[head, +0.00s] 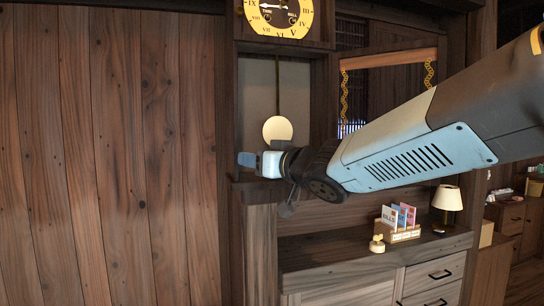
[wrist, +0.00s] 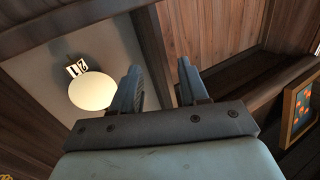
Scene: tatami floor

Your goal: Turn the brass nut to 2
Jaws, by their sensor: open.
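A wall clock with a yellow dial (head: 278,32) is at the top of the head view. Its pendulum hangs below on a thin rod and ends in a round pale bob (head: 277,129). In the wrist view the bob (wrist: 92,91) is at the left, with a small white card (wrist: 76,67) by its edge showing dark figures that look like 2 and 1. I cannot make out the brass nut. My gripper (head: 248,160) is just below and left of the bob in the head view. In the wrist view my gripper (wrist: 160,66) is open and empty, the bob outside its fingers.
A dark wooden clock case (head: 240,110) surrounds the pendulum. A desk (head: 330,248) below right bears a letter holder (head: 404,236), a small yellowish object (head: 377,244) and a lamp (head: 447,199). A plank wall (head: 110,150) fills the left. A framed picture (wrist: 301,108) is at right.

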